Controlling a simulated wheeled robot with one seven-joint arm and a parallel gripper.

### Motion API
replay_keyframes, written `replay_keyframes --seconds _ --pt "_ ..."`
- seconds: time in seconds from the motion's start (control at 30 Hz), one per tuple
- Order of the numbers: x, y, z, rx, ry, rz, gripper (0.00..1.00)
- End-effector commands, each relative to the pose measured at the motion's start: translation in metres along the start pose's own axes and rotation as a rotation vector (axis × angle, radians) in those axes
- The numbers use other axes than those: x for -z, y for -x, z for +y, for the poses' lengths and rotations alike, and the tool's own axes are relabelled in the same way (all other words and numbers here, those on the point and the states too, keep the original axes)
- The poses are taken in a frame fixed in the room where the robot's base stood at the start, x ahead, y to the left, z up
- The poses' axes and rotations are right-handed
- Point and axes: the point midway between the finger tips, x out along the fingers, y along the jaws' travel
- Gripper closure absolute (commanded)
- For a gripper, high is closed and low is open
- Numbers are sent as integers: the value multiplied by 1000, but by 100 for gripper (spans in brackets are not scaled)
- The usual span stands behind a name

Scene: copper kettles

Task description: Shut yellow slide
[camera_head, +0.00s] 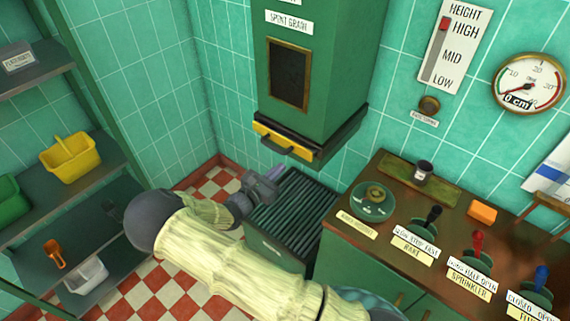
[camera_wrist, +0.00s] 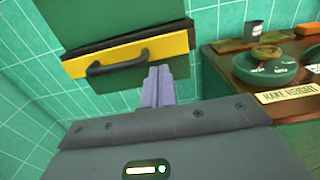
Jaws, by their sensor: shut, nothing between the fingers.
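The yellow slide (camera_head: 285,143) is a yellow front bar with a dark handle (camera_head: 272,141), low on the front of a green box (camera_head: 312,65) on the tiled wall. Dark sides show behind the bar, and it stands out a little from the box. In the wrist view, the yellow slide (camera_wrist: 172,46) and its handle (camera_wrist: 120,61) are just ahead. My gripper (camera_head: 274,172) is shut and empty, below the slide in the head view. In the wrist view its pale purple fingers (camera_wrist: 157,82) overlap the slide's lower edge, right of the handle; I cannot tell whether they touch.
A dark slatted grate (camera_head: 292,212) lies below the box. A brown counter (camera_head: 455,225) with a green dial (camera_head: 372,205) and several levers stands at right. Shelves with a yellow bucket (camera_head: 70,157) stand at left. Checkered floor shows between.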

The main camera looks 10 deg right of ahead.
Motion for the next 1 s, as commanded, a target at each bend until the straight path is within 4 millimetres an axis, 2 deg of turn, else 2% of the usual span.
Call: replay_keyframes --seconds 0.2,0.33,0.5,1.0 --pt "3 49 4 -15 -2 1 100" --pt "2 66 4 -16 0 1 100" --pt "1 72 3 -13 0 0 100" --pt "0 65 -2 8 -6 10 100"
